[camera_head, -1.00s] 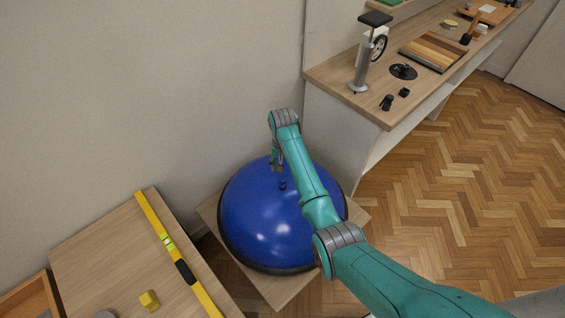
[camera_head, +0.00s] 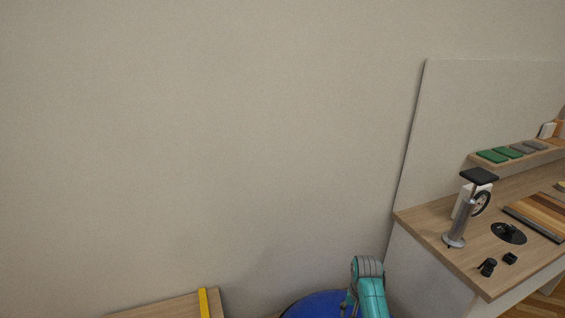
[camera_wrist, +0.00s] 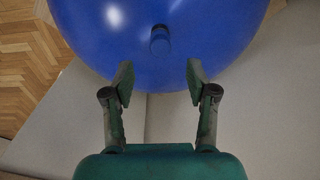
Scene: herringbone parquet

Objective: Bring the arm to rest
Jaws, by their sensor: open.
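My gripper (camera_wrist: 159,84) is open in the wrist view, its two fingers apart with nothing between them. Beyond the fingertips is a blue dome (camera_wrist: 200,38) with a small dark blue plug on its surface. I cannot tell how far the fingertips are from the dome. In the head view only the top of the blue dome (camera_head: 318,303) shows at the bottom edge. My teal arm is beside it, with much of the arm cut off below the frame.
A wooden workbench (camera_head: 420,218) stands at right, holding a grey stand (camera_head: 457,222), a black disc (camera_head: 508,233) and small black parts (camera_head: 488,267). A wooden table (camera_head: 180,308) with a yellow level (camera_head: 204,303) shows at the bottom left. A bare wall fills the middle.

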